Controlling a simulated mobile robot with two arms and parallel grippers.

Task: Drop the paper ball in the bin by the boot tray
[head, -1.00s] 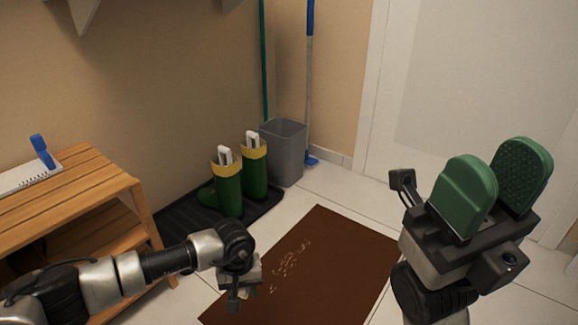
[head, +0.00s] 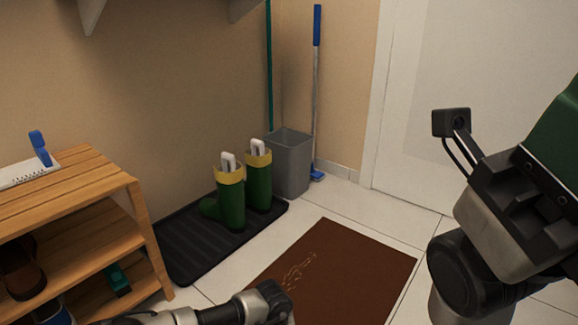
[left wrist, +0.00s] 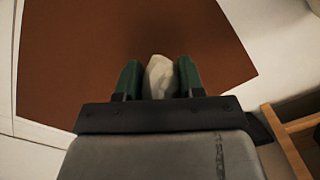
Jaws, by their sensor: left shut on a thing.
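The paper ball (left wrist: 160,78), pale and crumpled, sits between the green fingers of my left gripper (left wrist: 158,82) in the left wrist view, with the brown mat below. My left gripper is shut on it. In the head view only my left arm shows at the bottom edge; its gripper and the ball are out of frame. The grey bin (head: 291,168) stands in the corner, behind and right of the black boot tray (head: 185,249). My right gripper (head: 560,140) is cut off by the right edge, with only part of its green finger showing.
Green boots (head: 231,205) with yellow tops stand on the tray. A broom (head: 317,100) and a green pole (head: 270,70) lean behind the bin. A wooden shelf (head: 75,200) with shoes is at left. The brown mat (head: 345,270) and tiles lie in front.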

